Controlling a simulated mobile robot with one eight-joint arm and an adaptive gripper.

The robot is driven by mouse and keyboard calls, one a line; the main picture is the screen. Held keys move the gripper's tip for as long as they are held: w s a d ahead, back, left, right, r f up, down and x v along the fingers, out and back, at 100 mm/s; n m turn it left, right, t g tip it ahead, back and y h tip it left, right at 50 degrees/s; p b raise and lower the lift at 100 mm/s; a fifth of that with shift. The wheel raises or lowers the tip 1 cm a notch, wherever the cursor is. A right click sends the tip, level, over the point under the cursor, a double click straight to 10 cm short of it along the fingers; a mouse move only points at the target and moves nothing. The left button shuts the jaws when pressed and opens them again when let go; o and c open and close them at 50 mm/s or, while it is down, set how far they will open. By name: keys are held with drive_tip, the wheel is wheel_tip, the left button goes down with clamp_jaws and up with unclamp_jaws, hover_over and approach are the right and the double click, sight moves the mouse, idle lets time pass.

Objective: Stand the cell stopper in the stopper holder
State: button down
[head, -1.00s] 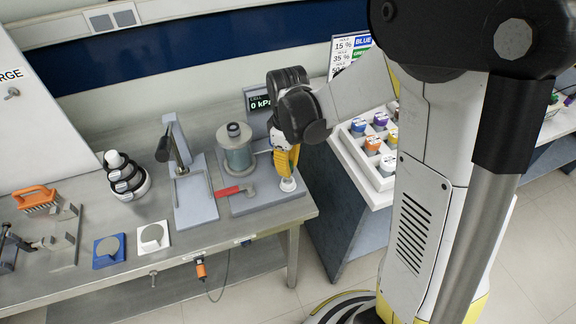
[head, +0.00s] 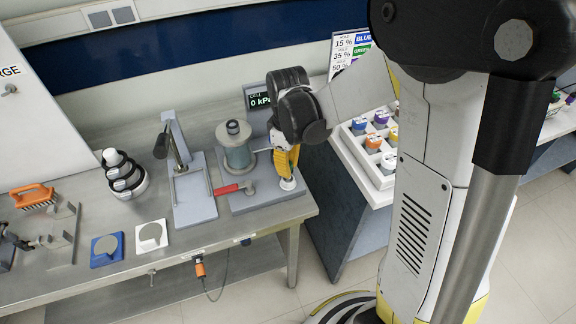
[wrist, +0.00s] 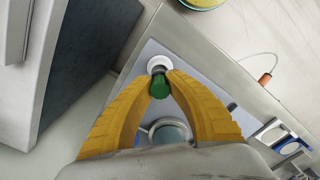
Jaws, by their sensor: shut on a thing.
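My gripper (wrist: 159,84) is shut on a green stopper (wrist: 159,88), seen in the wrist view between the yellow fingertips. A round white holder (wrist: 159,63) shows just past the stopper, on the grey base plate. From this angle I cannot tell whether the stopper is touching the holder or inside it. In the head view my gripper (head: 286,168) points down, just above the white holder (head: 288,184) at the plate's right front corner. The stopper is hidden there by the fingers. The clear cell (head: 237,153) stands upright on the plate to the left.
A red-handled valve (head: 230,189) lies left of the holder. A pressure display (head: 259,101) stands behind the cell. A grey stand (head: 190,198) is further left on the bench. The bench's front edge is close to the holder. A tray of coloured jars (head: 384,179) is at right.

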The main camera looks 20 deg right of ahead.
drive_tip(key=shift+f+b, duration=0.9)
drive_tip(key=shift+f, duration=0.2)
drive_tip(key=c, duration=1.4)
unclamp_jaws()
drive_tip(key=shift+o, duration=0.2)
wheel_tip(320, 180, up, 12)
drive_tip(key=s+r+m+t+b, duration=0.1)
drive_tip(key=s+m+t, duration=0.6)
drive_tip(key=s, duration=0.5)
drive_tip(key=shift+s+r+m, duration=0.25)
drive_tip(key=shift+s+m, duration=0.1)
drive_tip(key=shift+m, duration=0.65)
